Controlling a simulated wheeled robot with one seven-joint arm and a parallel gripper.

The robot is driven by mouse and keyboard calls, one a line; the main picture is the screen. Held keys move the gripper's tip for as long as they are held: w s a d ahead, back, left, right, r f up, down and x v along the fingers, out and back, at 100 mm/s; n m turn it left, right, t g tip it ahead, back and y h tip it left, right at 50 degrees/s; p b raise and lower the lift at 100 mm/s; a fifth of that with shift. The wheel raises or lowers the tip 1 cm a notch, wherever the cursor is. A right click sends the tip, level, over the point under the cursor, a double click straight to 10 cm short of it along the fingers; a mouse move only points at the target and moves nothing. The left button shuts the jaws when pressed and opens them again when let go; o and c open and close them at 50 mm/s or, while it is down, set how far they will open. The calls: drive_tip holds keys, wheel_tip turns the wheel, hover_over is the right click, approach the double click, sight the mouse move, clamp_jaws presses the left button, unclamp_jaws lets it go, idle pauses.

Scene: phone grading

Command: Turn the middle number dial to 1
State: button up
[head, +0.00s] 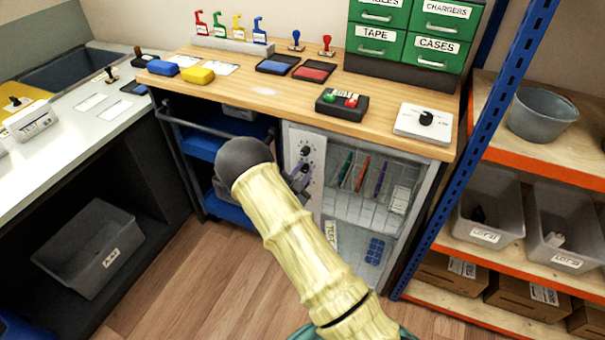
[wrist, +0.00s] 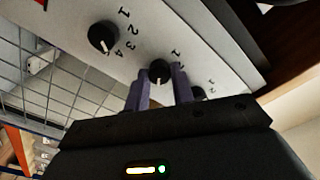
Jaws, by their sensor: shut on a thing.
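The pale dial panel (wrist: 150,30) is on the front of the bench and carries a row of black dials. The middle number dial (wrist: 159,72) sits between my gripper's purple fingers (wrist: 163,92), which are shut on it. Its light pointer mark points down in the wrist view; a 1 shows above right of it and its other numbers are mostly hidden. One outer dial (wrist: 103,37) shows numbers 1 to 4; the other outer dial (wrist: 198,92) is partly hidden by a finger. In the head view my gripper (head: 303,180) is at the panel (head: 291,146), largely behind my arm.
The wooden bench top (head: 225,95) above holds a box with green and red buttons (head: 342,103) and a white dial box (head: 423,122). A blue shelf post (head: 470,150) stands to the right.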

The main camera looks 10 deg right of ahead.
drive_tip(key=n, duration=0.3)
drive_tip(key=shift+n, duration=0.4)
drive_tip(key=n, duration=0.3)
drive_tip(key=shift+n, duration=0.4)
drive_tip(key=n, duration=0.3)
drive_tip(key=shift+n+t+p, duration=0.3)
drive_tip(key=shift+n+p, duration=0.1)
drive_tip(key=n, duration=0.4)
drive_tip(key=shift+n+y+p, duration=0.35)
drive_tip(key=shift+n+y, duration=0.05)
drive_tip(key=n, duration=0.6)
drive_tip(key=shift+a+n+p, duration=0.1)
drive_tip(key=shift+n+p, duration=0.2)
drive_tip(key=shift+p, duration=0.1)
drive_tip(key=n, duration=0.5)
drive_tip(key=shift+f+n+y, duration=0.1)
drive_tip(key=shift+n+y, duration=0.2)
drive_tip(key=shift+n, duration=0.1)
drive_tip(key=o, duration=1)
